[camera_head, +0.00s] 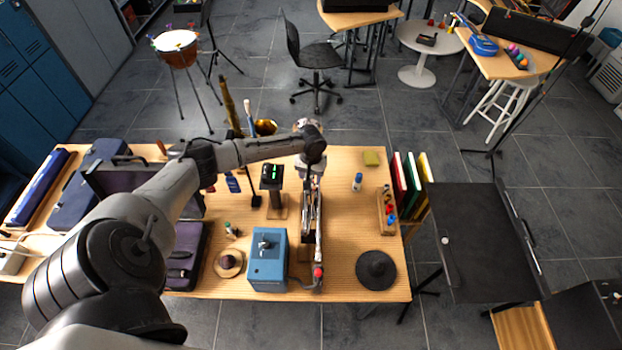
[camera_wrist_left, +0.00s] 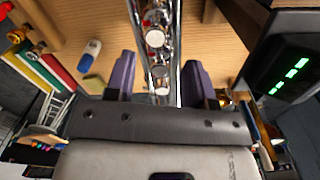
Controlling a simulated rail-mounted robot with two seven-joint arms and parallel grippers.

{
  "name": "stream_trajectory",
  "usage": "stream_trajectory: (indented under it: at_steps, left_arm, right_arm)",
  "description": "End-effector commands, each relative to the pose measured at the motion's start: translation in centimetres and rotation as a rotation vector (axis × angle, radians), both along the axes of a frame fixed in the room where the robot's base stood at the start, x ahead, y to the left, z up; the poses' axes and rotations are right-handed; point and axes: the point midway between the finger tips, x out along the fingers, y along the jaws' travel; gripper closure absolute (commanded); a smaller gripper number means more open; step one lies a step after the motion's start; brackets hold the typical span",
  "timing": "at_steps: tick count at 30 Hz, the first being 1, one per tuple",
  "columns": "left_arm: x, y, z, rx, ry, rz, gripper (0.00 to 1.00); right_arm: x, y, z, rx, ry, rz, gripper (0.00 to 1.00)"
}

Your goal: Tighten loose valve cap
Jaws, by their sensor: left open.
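A silver valved instrument (camera_head: 312,215) stands lengthwise near the middle of the wooden table. In the left wrist view its shiny tubing (camera_wrist_left: 163,66) runs between my gripper's fingers, with pale round valve caps (camera_wrist_left: 155,39) facing the camera. I cannot tell which cap is loose. My left gripper (camera_wrist_left: 160,62) is open, its two purple fingers on either side of the instrument with gaps showing. In the head view my left arm reaches over the table to the instrument's far end, and the wrist hides part of it. My right gripper is in neither view.
A display with green digits (camera_head: 271,172) stands close left of the instrument. A blue box (camera_head: 268,265) and a black round mute-like object (camera_head: 376,269) sit in front. Coloured folders (camera_head: 408,180) stand at the right edge. The right middle of the table is fairly clear.

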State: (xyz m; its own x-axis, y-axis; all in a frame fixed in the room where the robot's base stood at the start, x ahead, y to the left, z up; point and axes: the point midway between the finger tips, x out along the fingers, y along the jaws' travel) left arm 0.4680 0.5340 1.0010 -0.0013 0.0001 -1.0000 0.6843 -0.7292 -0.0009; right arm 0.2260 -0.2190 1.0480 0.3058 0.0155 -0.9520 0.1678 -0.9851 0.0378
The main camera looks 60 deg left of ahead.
Motion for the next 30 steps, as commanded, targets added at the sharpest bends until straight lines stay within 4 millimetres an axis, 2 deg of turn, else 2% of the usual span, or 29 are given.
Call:
stream_trajectory:
  at_steps: [1, 6, 15, 21, 30]
  left_arm:
    - [0.1, 0.1, 1.2, 0.001, -0.004, -0.001, 0.51]
    - [0.1, 0.1, 4.6, 0.001, -0.003, -0.001, 0.51]
    - [0.1, 0.0, 9.1, 0.000, -0.003, -0.001, 0.51]
    - [0.0, 0.0, 10.5, 0.000, -0.001, 0.000, 0.51]
    - [0.0, 0.0, 10.7, -0.001, -0.001, 0.000, 0.51]
  right_arm:
    - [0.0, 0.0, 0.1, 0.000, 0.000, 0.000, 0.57]
    - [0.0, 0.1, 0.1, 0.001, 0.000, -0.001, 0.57]
    - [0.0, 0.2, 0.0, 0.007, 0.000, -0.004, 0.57]
    - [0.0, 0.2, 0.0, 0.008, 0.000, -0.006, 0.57]
    - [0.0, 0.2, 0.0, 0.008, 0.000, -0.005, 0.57]
